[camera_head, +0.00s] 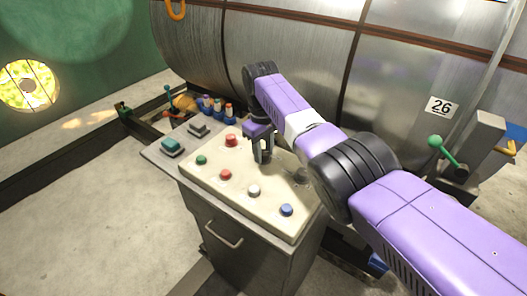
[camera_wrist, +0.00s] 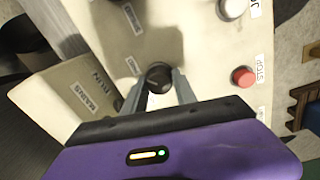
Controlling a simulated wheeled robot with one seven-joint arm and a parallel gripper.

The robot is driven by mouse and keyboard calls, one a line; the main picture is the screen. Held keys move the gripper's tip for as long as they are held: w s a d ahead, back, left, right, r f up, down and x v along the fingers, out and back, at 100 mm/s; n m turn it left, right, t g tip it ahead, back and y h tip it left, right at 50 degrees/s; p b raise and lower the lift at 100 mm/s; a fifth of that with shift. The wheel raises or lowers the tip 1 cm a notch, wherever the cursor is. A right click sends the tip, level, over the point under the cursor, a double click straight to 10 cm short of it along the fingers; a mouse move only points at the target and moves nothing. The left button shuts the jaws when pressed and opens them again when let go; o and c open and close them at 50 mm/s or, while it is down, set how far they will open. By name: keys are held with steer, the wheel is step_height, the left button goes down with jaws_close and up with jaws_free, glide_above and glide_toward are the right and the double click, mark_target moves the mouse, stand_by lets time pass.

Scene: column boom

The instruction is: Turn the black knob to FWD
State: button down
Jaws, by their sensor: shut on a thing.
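The black knob (camera_wrist: 158,76) sits on the cream panel (camera_wrist: 115,42), between my two grey fingertips in the wrist view. My gripper (camera_wrist: 160,84) is shut on it, with one finger on each side. In the head view my gripper (camera_head: 262,158) points down onto the middle of the sloped panel (camera_head: 205,178), and the knob is mostly hidden by the fingers. A STOP label stands beside a red button (camera_wrist: 243,76) in the wrist view. I cannot read FWD on any label or tell which way the knob points.
Red (camera_head: 226,174), green (camera_head: 201,160), white (camera_head: 254,191) and blue (camera_head: 286,210) buttons stand around the gripper. A grey knob (camera_head: 301,175) is at right, close to my arm. A large metal drum (camera_head: 310,70) rises behind the panel. Open floor (camera_head: 90,220) lies at left.

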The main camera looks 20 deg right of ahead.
mark_target(263, 153)
steer(key=shift+r, duration=0.1)
stand_by(0.4)
steer(key=c, duration=1)
jaws_free()
step_height(263, 153, up, 8)
steer(key=shift+a+f, duration=0.15)
steer(key=shift+s, duration=0.15)
